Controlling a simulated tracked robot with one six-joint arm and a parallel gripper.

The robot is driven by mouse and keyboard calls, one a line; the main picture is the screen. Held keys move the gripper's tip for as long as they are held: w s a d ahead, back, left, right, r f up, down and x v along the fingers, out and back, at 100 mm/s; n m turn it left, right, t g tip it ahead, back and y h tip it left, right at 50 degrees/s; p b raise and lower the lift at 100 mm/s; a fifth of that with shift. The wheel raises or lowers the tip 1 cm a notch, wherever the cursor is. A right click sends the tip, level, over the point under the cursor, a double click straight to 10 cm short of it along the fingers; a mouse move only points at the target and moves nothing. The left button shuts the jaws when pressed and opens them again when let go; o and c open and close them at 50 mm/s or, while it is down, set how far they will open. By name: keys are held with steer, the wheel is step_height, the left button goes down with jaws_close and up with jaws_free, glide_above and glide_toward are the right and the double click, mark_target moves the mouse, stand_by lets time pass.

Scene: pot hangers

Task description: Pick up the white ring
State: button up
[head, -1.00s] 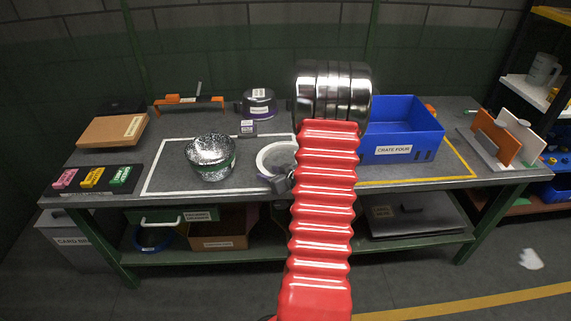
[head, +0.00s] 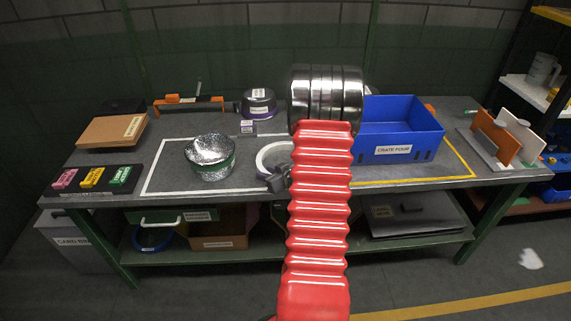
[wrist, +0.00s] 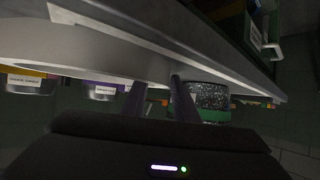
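The white ring (head: 262,160) lies on the grey table in the head view, left of my red arm sleeve. Its right part is hidden behind my arm. My gripper (head: 277,182) is a small dark shape at the ring's near edge. In the wrist view the two dark fingers (wrist: 156,84) stand apart with a gap between them. A broad pale curved surface (wrist: 75,48), which looks like the ring seen very close, reaches to the fingertips. I see nothing clamped between the fingers; whether they touch the ring I cannot tell.
A foil-like silver pot with a green band (head: 210,157) stands left of the ring; it is near the right finger in the wrist view (wrist: 198,98). A purple-banded pot (head: 259,103) and small labelled block (head: 248,128) are behind. A blue crate (head: 400,135) stands right of my arm.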

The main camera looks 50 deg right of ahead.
jaws_close()
step_height(320, 180, up, 10)
stand_by(0.9)
stand_by(0.4)
